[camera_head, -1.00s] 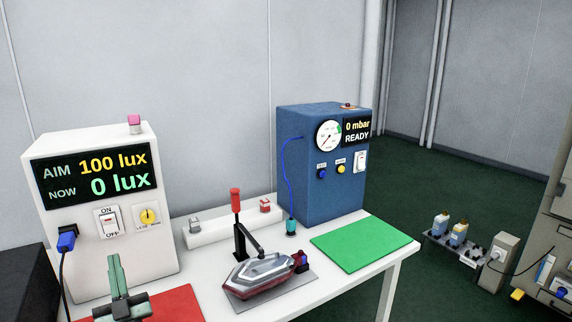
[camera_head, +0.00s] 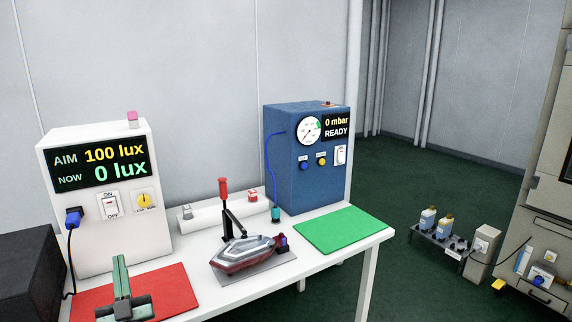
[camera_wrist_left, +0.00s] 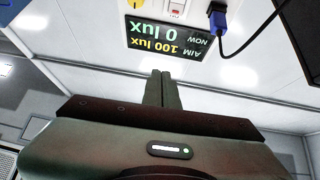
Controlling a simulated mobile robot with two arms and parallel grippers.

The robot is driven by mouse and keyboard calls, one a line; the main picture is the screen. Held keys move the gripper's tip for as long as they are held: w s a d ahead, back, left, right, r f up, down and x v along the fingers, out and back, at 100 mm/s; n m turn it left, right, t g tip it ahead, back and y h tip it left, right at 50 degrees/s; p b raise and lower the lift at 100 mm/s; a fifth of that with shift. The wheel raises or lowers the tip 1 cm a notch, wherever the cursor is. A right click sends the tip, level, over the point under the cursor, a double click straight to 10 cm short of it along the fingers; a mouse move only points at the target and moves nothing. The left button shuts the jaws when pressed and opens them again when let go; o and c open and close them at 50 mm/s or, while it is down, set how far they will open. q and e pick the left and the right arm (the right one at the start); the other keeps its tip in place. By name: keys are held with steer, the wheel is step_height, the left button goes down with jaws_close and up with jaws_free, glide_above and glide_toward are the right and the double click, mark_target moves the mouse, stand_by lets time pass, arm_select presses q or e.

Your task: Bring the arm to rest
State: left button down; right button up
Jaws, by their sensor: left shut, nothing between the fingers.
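My left gripper (camera_head: 121,262) shows at the lower left of the head view, in front of the white lux tester and over the red mat (camera_head: 172,287). Its fingers are together with nothing between them. In the left wrist view the closed fingers (camera_wrist_left: 161,78) point toward the tester's display, which appears upside down. My right gripper is in neither view.
The white tester (camera_head: 105,205) reads 0 lux. A tail lamp (camera_head: 245,254) sits in a clamp fixture on the white table. Behind stands a blue pressure tester (camera_head: 310,180). The green mat (camera_head: 342,230) is bare. A dark box (camera_head: 28,270) stands at left.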

arm_select(q)
steer(key=d+f+m+g+h, duration=0.2)
steer(key=d+f+m+h, duration=0.4)
steer(key=d+f+h, duration=0.3)
steer(key=s+d+f+m+g+h, duration=0.2)
steer(key=s+d+f+g+h, duration=0.2)
steer(key=s+d+f+g, duration=0.35)
steer(key=s+f+g+y, duration=0.1)
steer(key=s+f+g, duration=0.35)
steer(key=s, duration=0.95)
steer(key=s+f+g, duration=0.4)
steer(key=s+g, duration=0.1)
steer(key=s, duration=0.8)
step_height(320, 180, down, 25)
steer(key=s+g+p, duration=0.1)
steer(key=s+p, duration=0.1)
steer(key=s+a+f+g+p, duration=0.1)
steer(key=s+a+f, duration=0.1)
steer(key=s+f, duration=1.2)
steer(key=s, duration=0.3)
steer(key=shift+a+y, duration=0.25)
steer(key=shift+y, duration=0.05)
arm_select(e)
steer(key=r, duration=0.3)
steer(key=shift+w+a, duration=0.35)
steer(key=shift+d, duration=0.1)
